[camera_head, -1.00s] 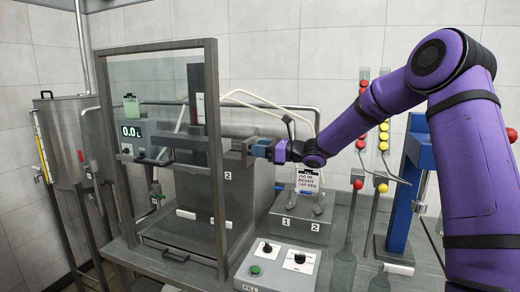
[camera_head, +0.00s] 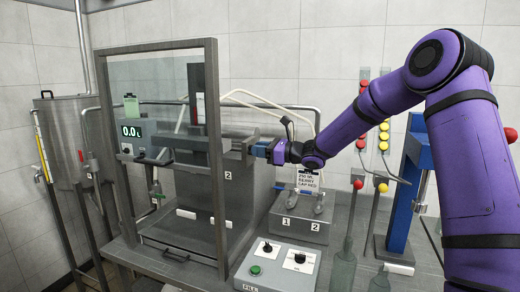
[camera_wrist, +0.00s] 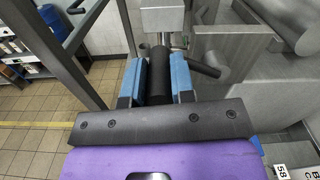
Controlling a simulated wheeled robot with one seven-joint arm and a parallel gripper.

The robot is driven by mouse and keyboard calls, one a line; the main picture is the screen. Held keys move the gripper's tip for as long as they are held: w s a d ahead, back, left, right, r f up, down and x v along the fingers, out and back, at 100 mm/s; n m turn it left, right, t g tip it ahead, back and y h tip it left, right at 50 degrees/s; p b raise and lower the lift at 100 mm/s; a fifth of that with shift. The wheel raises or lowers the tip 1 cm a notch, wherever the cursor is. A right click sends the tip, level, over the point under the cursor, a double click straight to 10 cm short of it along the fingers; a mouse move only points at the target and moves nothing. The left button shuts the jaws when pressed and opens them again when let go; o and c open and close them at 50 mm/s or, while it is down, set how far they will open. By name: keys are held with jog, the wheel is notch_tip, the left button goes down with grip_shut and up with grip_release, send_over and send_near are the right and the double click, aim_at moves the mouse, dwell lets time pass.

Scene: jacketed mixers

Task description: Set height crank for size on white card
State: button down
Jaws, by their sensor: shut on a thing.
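My gripper (camera_head: 262,150) is at the right side of the framed filling machine (camera_head: 216,180). In the wrist view its blue fingers (camera_wrist: 160,78) are shut around a black cylindrical crank handle (camera_wrist: 161,64). A dark crank arm (camera_wrist: 205,66) shows just right of the fingers. In the head view the fingers largely hide the handle.
A control box (camera_head: 277,268) with a green button and black knobs sits in front. A blue press (camera_head: 397,220) and red and yellow balls on stands are at the right. A steel tank (camera_head: 72,140) is at the left. The machine's display (camera_head: 131,132) seems to read 0.0.

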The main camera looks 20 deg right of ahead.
notch_tip(320, 180, down, 8)
jog(key=n, duration=1.1)
jog(key=shift+d+r, duration=0.15)
jog(key=shift+w, duration=0.1)
jog(key=c, duration=1)
grip_release()
jog(key=shift+n, duration=0.3)
jog(key=shift+o, duration=0.2)
jog(key=v, duration=0.7)
jog(key=shift+d, duration=0.2)
